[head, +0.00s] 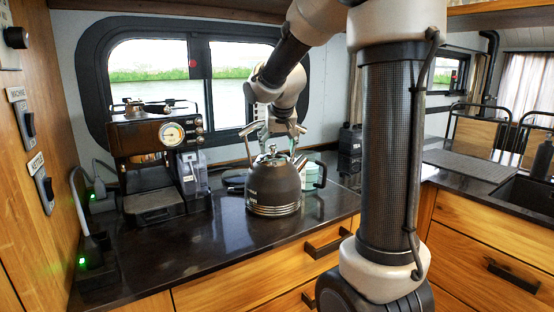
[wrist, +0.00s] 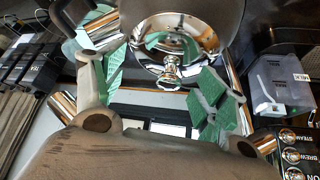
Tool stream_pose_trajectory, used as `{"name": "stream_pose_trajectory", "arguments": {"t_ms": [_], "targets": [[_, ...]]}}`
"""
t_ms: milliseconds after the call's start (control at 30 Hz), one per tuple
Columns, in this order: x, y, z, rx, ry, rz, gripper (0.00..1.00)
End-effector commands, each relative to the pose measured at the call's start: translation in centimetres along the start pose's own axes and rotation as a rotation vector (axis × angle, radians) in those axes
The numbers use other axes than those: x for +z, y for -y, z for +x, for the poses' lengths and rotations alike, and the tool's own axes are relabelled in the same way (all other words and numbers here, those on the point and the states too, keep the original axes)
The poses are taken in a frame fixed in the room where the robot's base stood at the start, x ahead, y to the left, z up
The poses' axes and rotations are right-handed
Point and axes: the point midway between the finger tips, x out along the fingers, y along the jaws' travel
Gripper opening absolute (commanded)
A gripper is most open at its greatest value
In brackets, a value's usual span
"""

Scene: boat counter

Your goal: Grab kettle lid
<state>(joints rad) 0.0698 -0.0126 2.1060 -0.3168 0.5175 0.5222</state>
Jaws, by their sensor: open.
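My gripper (head: 272,140) is just above the lid, fingers spread to either side of the knob. In the wrist view the mirror-like lid (wrist: 158,45) and its knob (wrist: 170,72) show between the two green-padded fingers of my gripper (wrist: 160,80). The fingers are open and hold nothing; a gap shows between pads and knob.
A coffee machine (head: 152,160) with a gauge stands to the left on the dark counter (head: 225,245). A dark canister (head: 350,148) and a pale teal item (head: 313,166) are behind and right of the kettle. The counter front left of the kettle is clear.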

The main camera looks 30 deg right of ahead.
Motion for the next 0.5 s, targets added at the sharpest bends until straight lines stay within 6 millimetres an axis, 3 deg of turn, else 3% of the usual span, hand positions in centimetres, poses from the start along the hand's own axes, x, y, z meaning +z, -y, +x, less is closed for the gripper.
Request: {"name": "stream_pose_trajectory", "arguments": {"t_ms": [167,500], "targets": [[0.03,0.0,0.01,0.0,0.0,0.0,0.72],[0.1,-0.02,0.03,0.001,0.002,0.0,0.11]]}}
